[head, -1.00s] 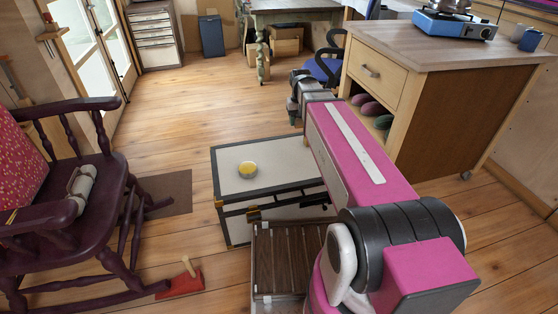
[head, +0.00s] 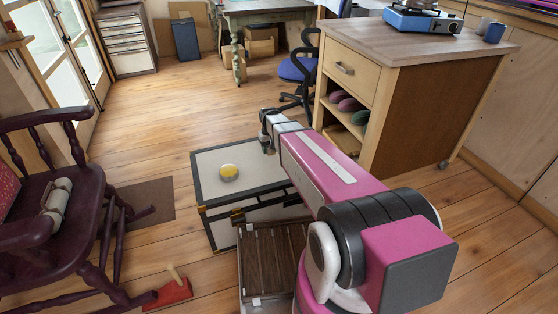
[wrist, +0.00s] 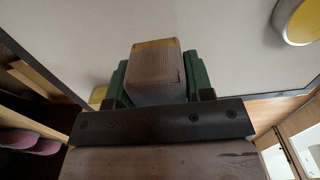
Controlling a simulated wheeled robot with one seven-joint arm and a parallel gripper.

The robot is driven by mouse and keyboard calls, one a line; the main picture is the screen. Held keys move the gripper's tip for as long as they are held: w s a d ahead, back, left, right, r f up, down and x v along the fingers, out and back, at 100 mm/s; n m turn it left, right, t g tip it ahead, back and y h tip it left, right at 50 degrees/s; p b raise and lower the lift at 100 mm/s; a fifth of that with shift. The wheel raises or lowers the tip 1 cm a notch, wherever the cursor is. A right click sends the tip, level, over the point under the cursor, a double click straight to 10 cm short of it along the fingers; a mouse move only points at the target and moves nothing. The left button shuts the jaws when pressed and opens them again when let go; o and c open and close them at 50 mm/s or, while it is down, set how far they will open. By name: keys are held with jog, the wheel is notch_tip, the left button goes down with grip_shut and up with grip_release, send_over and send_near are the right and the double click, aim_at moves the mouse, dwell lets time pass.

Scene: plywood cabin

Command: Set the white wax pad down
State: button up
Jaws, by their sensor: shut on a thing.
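My gripper (head: 268,148) is over the far right part of the pale-topped trunk (head: 205,165). In the wrist view its green fingers (wrist: 158,62) are shut on a blocky pad, the wax pad (wrist: 158,78), with one finger on each side. The pad looks dull brownish-grey there, with a yellowish band at its far end. The pale trunk top (wrist: 240,55) lies beyond it; whether they touch I cannot tell. The pad cannot be made out in the head view.
A round tin with a yellow top (head: 229,172) sits on the trunk; it also shows in the wrist view (wrist: 299,18). A slatted wooden piece (head: 270,262) stands before the trunk. A wooden cabinet (head: 400,95) is to the right, a rocking chair (head: 85,215) to the left.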

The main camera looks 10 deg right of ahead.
jog(key=d+f, duration=0.1)
jog(key=d, duration=0.1)
jog(key=d+f, duration=0.2)
jog(key=d, duration=0.1)
jog(key=w+d+f, duration=0.1)
jog(key=d, duration=0.1)
jog(key=shift+d+f, duration=0.2)
jog(key=shift+f, duration=2)
jog(key=shift+f, duration=0.15)
jog(key=o, duration=0.9)
notch_tip(320, 180, up, 12)
jog(key=s+r+m, duration=0.2)
jog(key=s, duration=1.9)
jog(key=shift+s+r, duration=0.2)
jog(key=shift+r, duration=0.2)
